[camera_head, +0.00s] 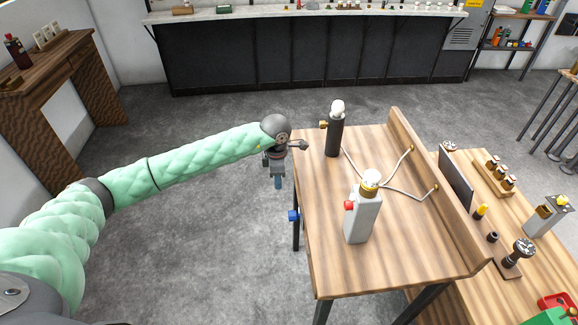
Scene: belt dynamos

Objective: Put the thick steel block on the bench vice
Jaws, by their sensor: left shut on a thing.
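My left gripper (277,174) hangs at the end of my green-sleeved arm, just left of the wooden table (330,270), over open floor. It is shut on a small blue-grey piece (278,183) that points downward. The piece is too small to tell whether it is the thick steel block. I cannot make out a bench vice for certain. A small blue part (293,216) sits at the table's left edge, below and right of the gripper. My right gripper is not in view.
The table's front left is clear. A second bench (470,215) with small parts stands right.

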